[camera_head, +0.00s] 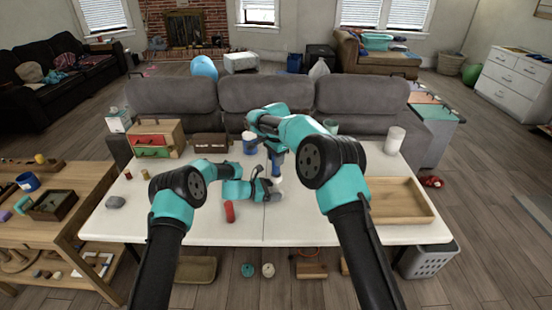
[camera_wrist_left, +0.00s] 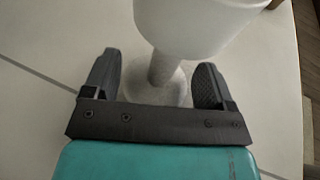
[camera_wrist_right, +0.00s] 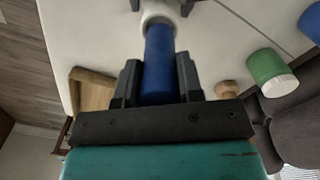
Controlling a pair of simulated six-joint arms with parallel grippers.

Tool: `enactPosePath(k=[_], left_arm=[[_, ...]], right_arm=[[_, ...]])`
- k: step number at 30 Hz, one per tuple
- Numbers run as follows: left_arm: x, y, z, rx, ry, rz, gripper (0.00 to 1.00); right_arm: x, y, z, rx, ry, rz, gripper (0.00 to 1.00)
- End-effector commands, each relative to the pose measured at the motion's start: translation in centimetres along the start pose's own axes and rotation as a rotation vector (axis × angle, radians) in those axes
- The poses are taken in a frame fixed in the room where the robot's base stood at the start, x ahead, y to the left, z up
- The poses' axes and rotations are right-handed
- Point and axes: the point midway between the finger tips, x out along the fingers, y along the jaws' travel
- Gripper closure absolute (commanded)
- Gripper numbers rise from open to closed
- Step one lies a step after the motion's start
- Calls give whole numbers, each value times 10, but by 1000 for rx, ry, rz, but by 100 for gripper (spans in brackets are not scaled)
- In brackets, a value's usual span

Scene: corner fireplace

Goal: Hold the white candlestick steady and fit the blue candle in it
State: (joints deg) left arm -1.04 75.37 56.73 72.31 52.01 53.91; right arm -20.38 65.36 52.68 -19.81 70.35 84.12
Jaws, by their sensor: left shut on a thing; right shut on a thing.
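The white candlestick (camera_wrist_left: 195,30) stands on the table, with its wide top and narrow stem large in the left wrist view. My left gripper (camera_head: 270,190) is low at the table, its fingers on either side of the stem, shut on the candlestick. It also shows in the left wrist view (camera_wrist_left: 155,85). The blue candle (camera_wrist_right: 160,65) is between the fingers of my right gripper (camera_wrist_right: 158,75), which is shut on it above the candlestick. The candle's far end meets the candlestick's white top (camera_wrist_right: 160,12); how deep it sits is hidden.
A red cylinder (camera_head: 229,211) stands near the front left of my left gripper. A wooden tray (camera_head: 425,212) lies at the right of the table. A white cup (camera_head: 394,140), a blue jar (camera_head: 249,145) and a wooden drawer box (camera_head: 155,138) stand further back.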

Motion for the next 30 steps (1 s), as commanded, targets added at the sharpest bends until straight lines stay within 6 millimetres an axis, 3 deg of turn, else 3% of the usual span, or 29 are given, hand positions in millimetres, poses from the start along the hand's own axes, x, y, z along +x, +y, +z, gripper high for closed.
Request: enactPosePath(k=[30], left_arm=[[0,-1,-4,-2,4,-1,35]], right_arm=[[16,0,0,0,0,1,90]])
